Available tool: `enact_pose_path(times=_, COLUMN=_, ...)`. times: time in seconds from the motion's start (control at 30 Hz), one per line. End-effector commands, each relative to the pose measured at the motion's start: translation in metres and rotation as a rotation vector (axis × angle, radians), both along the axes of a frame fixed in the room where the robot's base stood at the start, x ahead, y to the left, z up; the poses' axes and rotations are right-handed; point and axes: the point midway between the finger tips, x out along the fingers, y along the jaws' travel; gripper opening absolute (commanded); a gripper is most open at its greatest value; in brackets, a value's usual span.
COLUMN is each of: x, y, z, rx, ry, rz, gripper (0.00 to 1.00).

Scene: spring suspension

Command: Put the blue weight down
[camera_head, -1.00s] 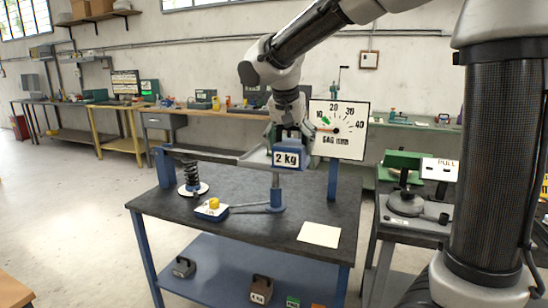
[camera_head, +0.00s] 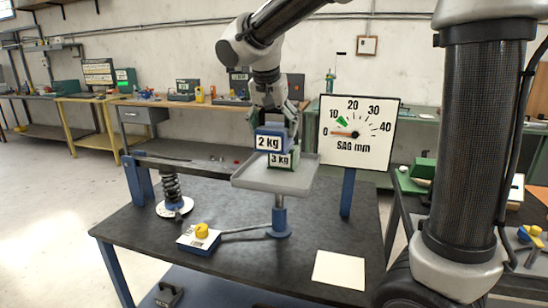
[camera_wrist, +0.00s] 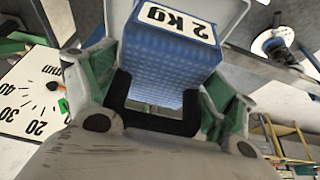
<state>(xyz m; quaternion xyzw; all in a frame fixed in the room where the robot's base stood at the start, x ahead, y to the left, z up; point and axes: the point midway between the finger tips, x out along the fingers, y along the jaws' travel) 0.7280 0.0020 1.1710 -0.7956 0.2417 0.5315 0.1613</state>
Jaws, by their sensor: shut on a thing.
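The blue weight (camera_head: 268,141), labelled 2 kg, hangs upright in my gripper (camera_head: 274,124). My gripper is shut on its top. The blue weight also fills the upper middle of the wrist view (camera_wrist: 165,55), between the fingers. In the head view it overlaps a green weight (camera_head: 283,160), labelled 3 kg, on the grey tray (camera_head: 260,182). I cannot tell whether the two weights touch.
A sag dial (camera_head: 357,150) stands right of the tray, its needle near 0. A black spring (camera_head: 171,184) stands left on a white disc. A blue box with a yellow knob (camera_head: 201,231) and a white sheet (camera_head: 339,270) lie in front. Bare tabletop lies between them.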

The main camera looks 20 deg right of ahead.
Motion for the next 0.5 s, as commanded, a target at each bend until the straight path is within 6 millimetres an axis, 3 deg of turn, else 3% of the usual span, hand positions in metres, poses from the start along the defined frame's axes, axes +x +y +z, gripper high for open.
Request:
enact_pose_path(times=0.3, x=0.001, y=0.0, z=-0.044, rx=-0.001, ry=-0.002, rz=0.002, gripper=0.13)
enact_pose_path(times=0.5, x=0.001, y=0.0, z=-0.058, rx=0.0, ry=-0.003, rz=0.002, gripper=0.13)
